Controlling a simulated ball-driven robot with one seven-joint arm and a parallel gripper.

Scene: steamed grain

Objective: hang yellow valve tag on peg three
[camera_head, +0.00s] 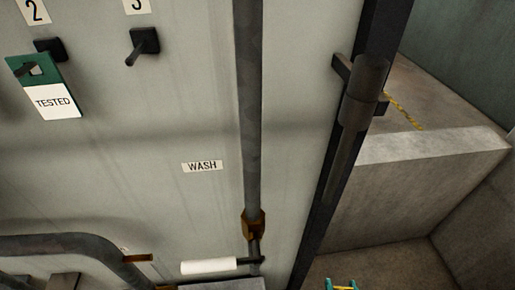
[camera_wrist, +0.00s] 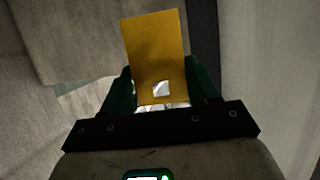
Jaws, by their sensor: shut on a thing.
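The yellow valve tag (camera_wrist: 156,45) is a plain rectangular plate with a square hole near its lower end in the wrist view. My gripper (camera_wrist: 162,88) is shut on it, with a dark green finger at each side near the hole. In the head view my gripper (camera_head: 341,284) shows only as teal fingertips at the bottom edge, with a sliver of yellow. Peg three (camera_head: 143,42) is a bare black peg on a square base under a partly cut-off "3" label (camera_head: 137,5), up and left of my gripper.
A green and white TESTED tag (camera_head: 45,87) hangs on the peg under label 2. A white roll (camera_head: 208,266) sticks out low. A concrete ledge (camera_head: 430,150) is at right.

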